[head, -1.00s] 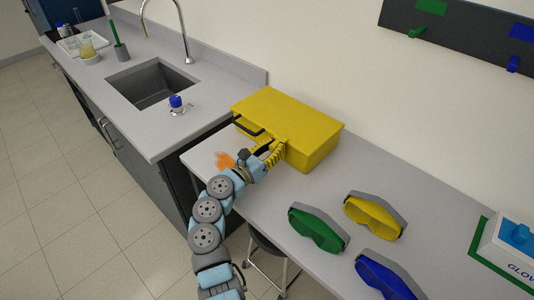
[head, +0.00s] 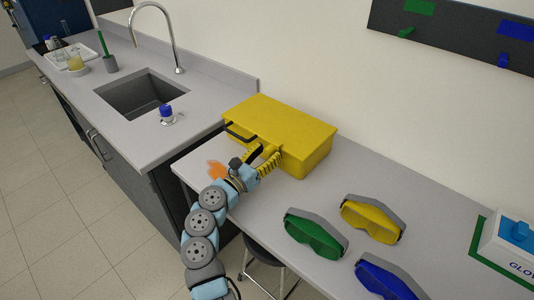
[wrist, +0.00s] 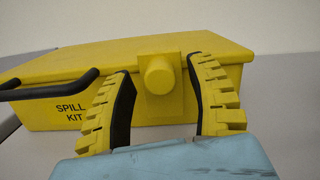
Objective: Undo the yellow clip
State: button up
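The yellow clip is a round knob (wrist: 159,76) on a square yellow plate (wrist: 167,108) at the front of the yellow spill kit case (head: 279,124). The case also fills the wrist view (wrist: 100,57), with its lid down. My gripper (head: 263,154) is at the case's front. In the wrist view my gripper (wrist: 162,72) is open, with one yellow ribbed finger on each side of the knob. A gap shows between the knob and each finger. In the head view my gripper mostly hides the clip.
A black handle (wrist: 50,90) sticks out from the case front, left of my gripper. An orange spill (head: 217,170) lies on the bench. Green goggles (head: 316,235), yellow goggles (head: 372,220) and blue goggles (head: 387,277) lie to the right. A sink (head: 142,95) is at the left.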

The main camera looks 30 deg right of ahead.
jog(key=shift+a, duration=0.15)
jog(key=v, duration=1.1)
jog(key=shift+s+a, duration=0.15)
jog(key=shift+a, duration=0.2)
jog(key=shift+r, duration=0.1)
